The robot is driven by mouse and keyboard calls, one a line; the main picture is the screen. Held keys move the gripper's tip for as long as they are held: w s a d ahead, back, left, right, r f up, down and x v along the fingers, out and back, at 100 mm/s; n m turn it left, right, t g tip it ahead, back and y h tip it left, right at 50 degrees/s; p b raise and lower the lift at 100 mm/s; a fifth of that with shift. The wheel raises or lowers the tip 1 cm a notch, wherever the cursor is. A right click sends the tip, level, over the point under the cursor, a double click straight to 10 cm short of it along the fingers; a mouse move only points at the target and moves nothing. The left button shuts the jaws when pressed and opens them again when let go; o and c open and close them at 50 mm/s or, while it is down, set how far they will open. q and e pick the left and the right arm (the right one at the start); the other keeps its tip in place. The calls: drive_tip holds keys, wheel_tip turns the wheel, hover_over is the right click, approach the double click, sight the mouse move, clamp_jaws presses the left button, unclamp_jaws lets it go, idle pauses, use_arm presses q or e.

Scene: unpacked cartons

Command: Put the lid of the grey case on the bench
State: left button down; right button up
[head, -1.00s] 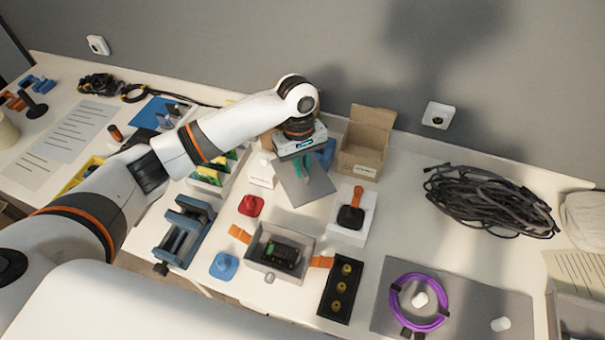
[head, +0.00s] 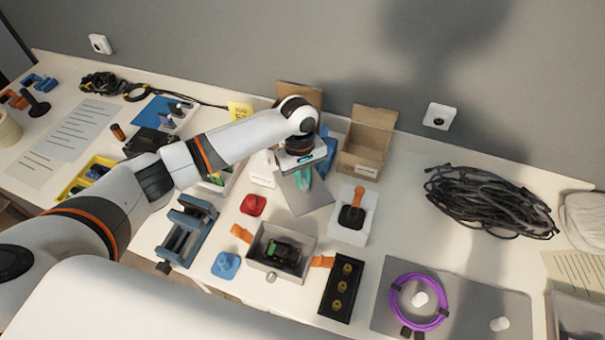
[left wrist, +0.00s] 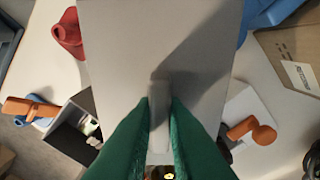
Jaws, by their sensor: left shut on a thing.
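My left gripper (head: 302,180) has green fingers and points down over the bench, behind the grey case. In the left wrist view the fingers (left wrist: 160,105) are shut on the small grey handle in the middle of the lid. The lid (head: 308,200) is a flat grey plate; it fills the middle of the left wrist view (left wrist: 125,50). I cannot tell whether its underside touches the bench (head: 405,200). The grey case (head: 262,263) stands open in front, with a black and green device inside and orange latches at its sides. My right gripper is not in view.
An open cardboard box (head: 365,150) stands right of the lid and a white tray with an orange-handled tool (head: 352,210) in front of it. A red part (head: 253,205) lies to the left. Bare bench lies between the box and the black cable coil (head: 490,200).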

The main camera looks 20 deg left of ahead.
use_arm(q)
drive_tip(key=c, duration=1.5)
unclamp_jaws()
drive_tip(key=shift+o, duration=0.2)
drive_tip(key=shift+r, duration=0.1)
drive_tip(key=shift+r+b, duration=0.3)
wheel_tip(320, 180, up, 12)
drive_tip(key=w+b, duration=0.1)
drive_tip(key=shift+a+r, duration=0.2)
drive_tip(key=shift+a, duration=0.25)
